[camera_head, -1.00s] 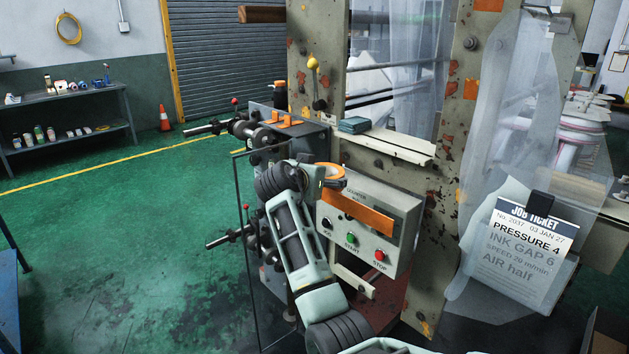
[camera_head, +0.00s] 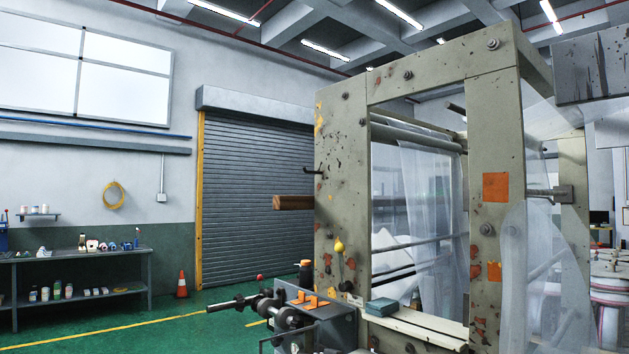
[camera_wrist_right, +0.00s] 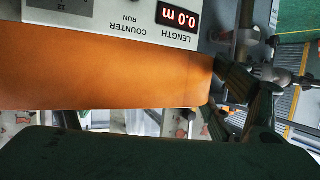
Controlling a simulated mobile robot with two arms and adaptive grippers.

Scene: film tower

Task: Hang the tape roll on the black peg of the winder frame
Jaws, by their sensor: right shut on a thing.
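My right gripper (camera_wrist_right: 224,98) shows only in the right wrist view, as dark finger parts at the right. It is shut on the orange tape roll (camera_wrist_right: 100,66), which fills the middle of that view as a wide band. How the fingers sit on the roll is partly hidden. The winder frame (camera_head: 340,200) is a tall, chipped grey-beige structure in the head view. A short black peg (camera_head: 312,171) with an upturned end sticks out from its left post, above a brown bar (camera_head: 293,202). Nothing hangs on the peg. My left gripper is out of view.
The counter box (camera_wrist_right: 130,14) with its red display is behind the roll in the wrist view. A yellow-knobbed lever (camera_head: 339,247) and a teal box (camera_head: 381,307) are lower on the frame. Shafts (camera_head: 240,303) jut out left. Air left of the peg is clear.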

